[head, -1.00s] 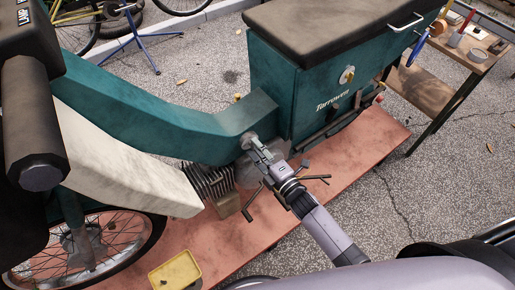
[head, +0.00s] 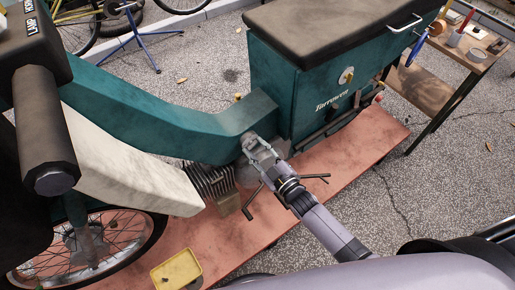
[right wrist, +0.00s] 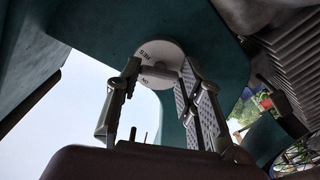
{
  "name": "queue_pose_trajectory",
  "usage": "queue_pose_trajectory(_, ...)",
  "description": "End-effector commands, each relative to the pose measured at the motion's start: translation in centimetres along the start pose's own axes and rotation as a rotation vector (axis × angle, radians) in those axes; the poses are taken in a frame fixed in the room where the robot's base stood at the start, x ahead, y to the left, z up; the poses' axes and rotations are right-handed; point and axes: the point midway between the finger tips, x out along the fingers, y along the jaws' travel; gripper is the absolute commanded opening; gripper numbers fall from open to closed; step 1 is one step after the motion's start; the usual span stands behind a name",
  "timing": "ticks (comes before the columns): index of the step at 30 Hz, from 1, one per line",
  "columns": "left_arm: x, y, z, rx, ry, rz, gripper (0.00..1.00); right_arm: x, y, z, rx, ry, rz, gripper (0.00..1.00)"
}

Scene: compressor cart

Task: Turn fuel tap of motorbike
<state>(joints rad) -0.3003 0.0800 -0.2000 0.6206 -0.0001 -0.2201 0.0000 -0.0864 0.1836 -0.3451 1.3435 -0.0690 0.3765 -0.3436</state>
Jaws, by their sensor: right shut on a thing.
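The motorbike (head: 160,115) is teal with a cream leg shield and stands on a reddish platform. Its fuel tap (head: 249,139) is on the side of the frame just left of the teal box under the seat. In the right wrist view the tap is a pale round disc (right wrist: 165,52) with upside-down "RES" and "ON" lettering and a short lever (right wrist: 160,72) across it. My right gripper (head: 257,150) reaches the tap from the lower right. In the wrist view its two fingers (right wrist: 160,74) are on either side of the lever, shut on it. My left gripper is not in view.
A finned engine block (head: 212,182) and dark pedal bars (head: 315,177) are close below the tap. A yellow tray (head: 176,270) lies on the platform's front (head: 350,150). A wooden bench (head: 470,48) with tools stands at the upper right.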

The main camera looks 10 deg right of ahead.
Motion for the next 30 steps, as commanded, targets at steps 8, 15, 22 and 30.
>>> queue_pose_trajectory(8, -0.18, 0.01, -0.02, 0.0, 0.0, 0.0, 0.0, -0.04, -0.09, 0.06, 0.253, -0.002, -0.001, 0.07)
queue_pose_trajectory(15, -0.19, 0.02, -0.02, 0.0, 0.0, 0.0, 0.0, -0.05, -0.14, 0.08, 0.426, -0.002, -0.001, 0.07)
queue_pose_trajectory(22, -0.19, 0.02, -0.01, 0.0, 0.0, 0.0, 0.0, -0.04, -0.13, 0.08, 0.529, -0.002, -0.001, 0.07)
queue_pose_trajectory(30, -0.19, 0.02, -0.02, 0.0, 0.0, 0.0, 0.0, -0.04, -0.16, 0.06, 0.576, -0.002, 0.0, 0.07)
